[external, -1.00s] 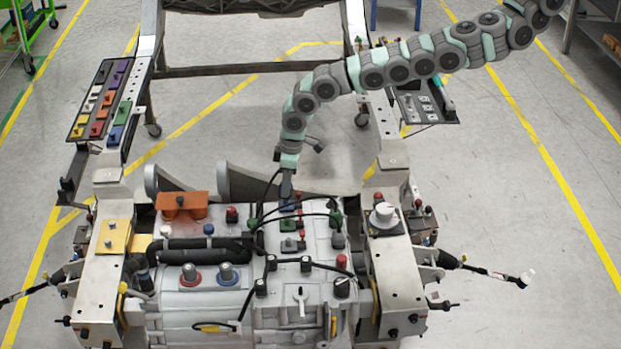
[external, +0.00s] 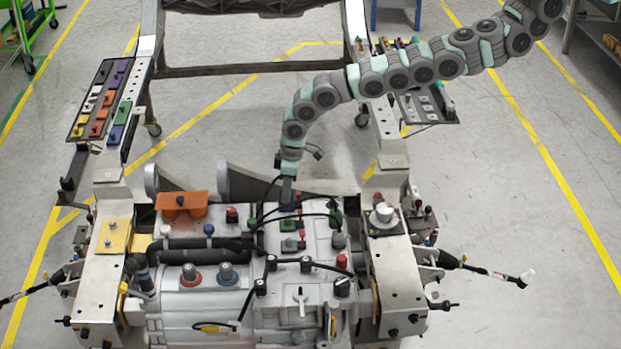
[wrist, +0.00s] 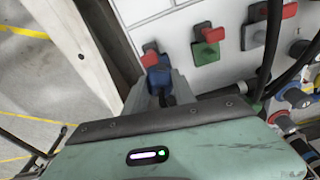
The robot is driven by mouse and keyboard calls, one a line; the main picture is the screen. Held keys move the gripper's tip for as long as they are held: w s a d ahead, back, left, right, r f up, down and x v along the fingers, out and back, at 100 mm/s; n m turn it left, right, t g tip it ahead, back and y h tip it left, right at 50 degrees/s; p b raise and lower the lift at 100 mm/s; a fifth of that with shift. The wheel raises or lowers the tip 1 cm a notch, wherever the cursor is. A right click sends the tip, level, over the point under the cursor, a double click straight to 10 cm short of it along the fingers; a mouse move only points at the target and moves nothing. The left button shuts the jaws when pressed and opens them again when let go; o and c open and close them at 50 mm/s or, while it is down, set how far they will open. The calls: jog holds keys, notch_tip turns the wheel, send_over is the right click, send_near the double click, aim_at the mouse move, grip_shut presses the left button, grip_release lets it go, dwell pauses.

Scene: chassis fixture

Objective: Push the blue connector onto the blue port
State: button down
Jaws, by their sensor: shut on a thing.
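My gripper (external: 288,196) points down at the back edge of the grey chassis block, and its jaws are shut on the blue connector. In the wrist view my gripper (wrist: 159,80) has a grey finger on each side of the blue connector (wrist: 159,72). A red piece (wrist: 150,58) shows just beyond the connector. The connector is at or very near the block's surface; I cannot tell whether it is fully seated. The blue port is not distinct, hidden by the connector and fingers.
Black cables (external: 305,214) arch close to my gripper. An orange bracket (external: 182,204) stands left. A tray of coloured parts (external: 100,100) is at back left.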

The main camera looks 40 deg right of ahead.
jog(key=shift+f+b, duration=0.45)
jog(key=shift+f, duration=0.1)
jog(key=c, duration=0.9)
grip_release()
jog(key=shift+c, duration=0.2)
jog(key=shift+r, duration=0.1)
notch_tip(320, 180, up, 6)
jog(key=p, duration=0.6)
jog(key=shift+r+p, duration=0.1)
jog(key=shift+p, duration=0.2)
jog(key=shift+w, duration=0.15)
